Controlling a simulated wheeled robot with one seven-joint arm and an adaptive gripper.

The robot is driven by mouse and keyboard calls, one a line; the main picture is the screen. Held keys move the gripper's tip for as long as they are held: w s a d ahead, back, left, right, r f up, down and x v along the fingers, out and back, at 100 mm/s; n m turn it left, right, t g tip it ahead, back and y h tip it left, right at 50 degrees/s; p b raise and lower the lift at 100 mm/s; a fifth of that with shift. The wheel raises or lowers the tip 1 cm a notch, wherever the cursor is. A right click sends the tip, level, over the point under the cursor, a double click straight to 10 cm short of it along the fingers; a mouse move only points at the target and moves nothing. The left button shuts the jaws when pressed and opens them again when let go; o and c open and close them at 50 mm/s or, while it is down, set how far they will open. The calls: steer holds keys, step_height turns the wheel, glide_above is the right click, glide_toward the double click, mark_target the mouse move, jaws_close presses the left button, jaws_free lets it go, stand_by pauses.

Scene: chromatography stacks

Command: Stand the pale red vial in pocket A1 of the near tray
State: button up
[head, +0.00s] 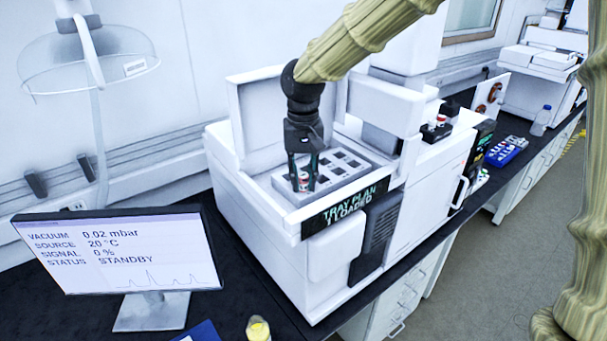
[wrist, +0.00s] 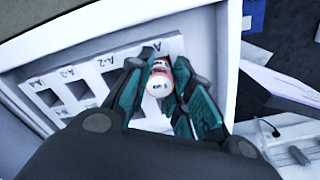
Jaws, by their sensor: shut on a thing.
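The vial (head: 304,182), red with a white top, is between the fingers of my gripper (head: 303,178), which is shut on it. In the wrist view the vial's pale round top (wrist: 159,88) shows between the teal fingers (wrist: 160,95). The vial is at the near corner of the white tray (head: 350,156), which has square dark pockets. In the wrist view the tray (wrist: 118,60) shows labels A-2 and A-3, and the vial is at the end of that row, beside a partly hidden label starting with A. I cannot tell how deep the vial sits in a pocket.
The tray lies in a white instrument (head: 260,220) with raised walls around it and a display (head: 345,205) in front. More red-and-white vials (head: 437,121) stand on the machine's right part. A monitor (head: 115,250) and a yellow-capped jar (head: 258,328) stand at the front left.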

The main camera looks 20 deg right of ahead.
steer(key=o, duration=1.4)
steer(key=shift+r+p, duration=0.85)
steer(key=shift+r, duration=2.65)
steer(key=shift+f, duration=0.1)
